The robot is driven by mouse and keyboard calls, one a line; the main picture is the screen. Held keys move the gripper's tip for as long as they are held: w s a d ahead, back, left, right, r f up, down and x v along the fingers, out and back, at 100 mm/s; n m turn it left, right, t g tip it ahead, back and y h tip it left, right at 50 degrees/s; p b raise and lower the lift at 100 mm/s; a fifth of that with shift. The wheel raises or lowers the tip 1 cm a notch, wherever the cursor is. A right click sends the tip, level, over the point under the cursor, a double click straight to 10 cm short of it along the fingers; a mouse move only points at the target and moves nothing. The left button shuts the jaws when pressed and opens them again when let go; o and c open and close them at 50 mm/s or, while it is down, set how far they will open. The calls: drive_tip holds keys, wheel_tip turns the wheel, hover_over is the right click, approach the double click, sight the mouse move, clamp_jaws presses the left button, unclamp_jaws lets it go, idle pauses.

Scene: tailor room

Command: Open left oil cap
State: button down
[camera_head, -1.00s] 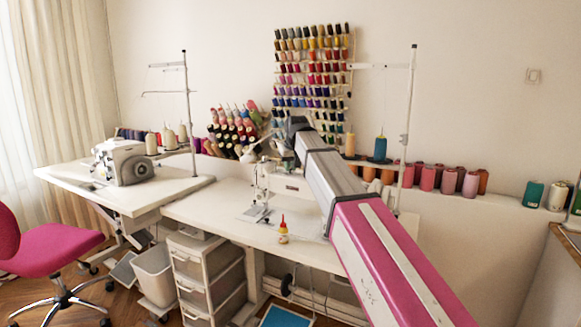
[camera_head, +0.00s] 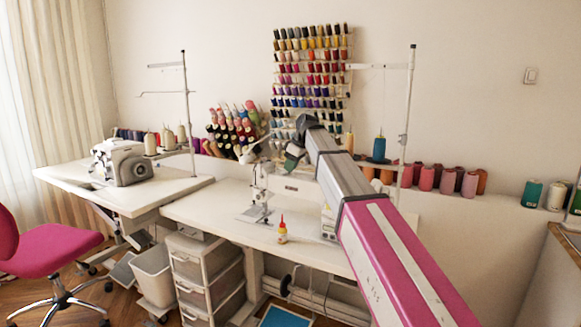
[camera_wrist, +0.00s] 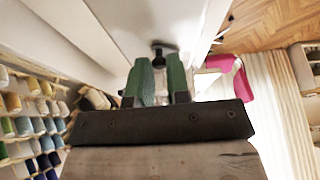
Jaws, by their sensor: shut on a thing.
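The white sewing machine (camera_head: 262,172) stands on the middle table, partly hidden behind my arm and gripper. My gripper (camera_head: 291,162) is at its upper right, with one green finger showing. In the wrist view my gripper (camera_wrist: 161,84) has both green fingers close together on a small pale piece (camera_wrist: 160,88). Most of that piece is hidden, and I cannot tell for sure that it is the left oil cap. A dark part (camera_wrist: 158,58) shows just beyond the fingertips. A small bottle with a red tip (camera_head: 282,231) stands upright on the table, apart from my gripper.
A thread rack (camera_head: 311,65) hangs on the wall behind. Thread cones (camera_head: 232,130) stand behind the machine, with more spools (camera_head: 447,181) at right. A thin thread stand (camera_head: 408,130) rises beside my arm. A second machine (camera_head: 122,162) is at left.

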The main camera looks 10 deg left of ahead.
drive_tip(key=n, duration=0.2)
drive_tip(key=n+g, duration=0.1)
drive_tip(key=n, duration=0.1)
drive_tip(key=n+g, duration=0.1)
drive_tip(key=n, duration=0.1)
drive_tip(key=shift+w, duration=0.25)
idle(0.5)
drive_tip(key=c, duration=1.1)
unclamp_jaws()
drive_tip(key=shift+r, duration=0.1)
drive_tip(key=v, duration=1)
drive_tip(key=shift+w+d+r, duration=0.2)
drive_tip(key=shift+r, duration=0.05)
drive_tip(key=shift+s, duration=0.1)
